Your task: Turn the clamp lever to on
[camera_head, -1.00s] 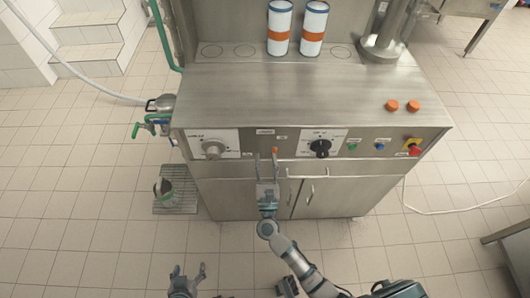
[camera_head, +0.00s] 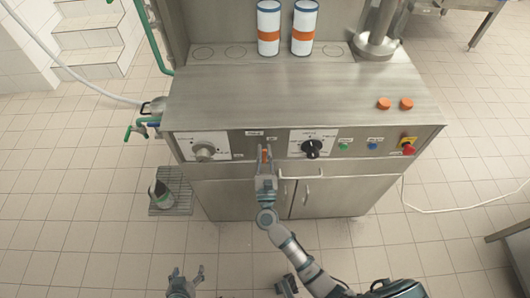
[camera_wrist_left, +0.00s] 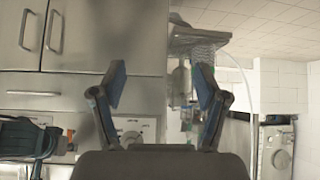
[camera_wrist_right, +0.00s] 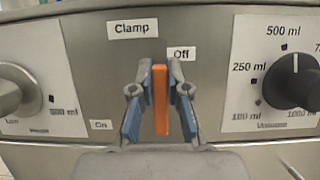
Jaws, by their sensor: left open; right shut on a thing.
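The orange clamp lever (camera_wrist_right: 160,98) stands upright on the panel in the right wrist view, beside the Off label (camera_wrist_right: 181,53). The On label (camera_wrist_right: 100,124) is lower left of it, and the Clamp label (camera_wrist_right: 133,28) is above. My right gripper (camera_wrist_right: 160,100) is shut on the lever, one blue-padded finger on each side. In the head view the lever (camera_head: 265,155) shows small between the fingertips of my right gripper (camera_head: 265,161). My left gripper (camera_head: 186,274) is open and empty at the bottom of the head view, away from the machine.
A volume knob (camera_wrist_right: 293,82) is right of the lever and another grey knob (camera_wrist_right: 15,92) is left. A door handle (camera_head: 300,177) is close to my right gripper's right side. White-and-orange canisters (camera_head: 269,28) stand on the machine's top (camera_head: 290,100). Floor is clear around my left gripper.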

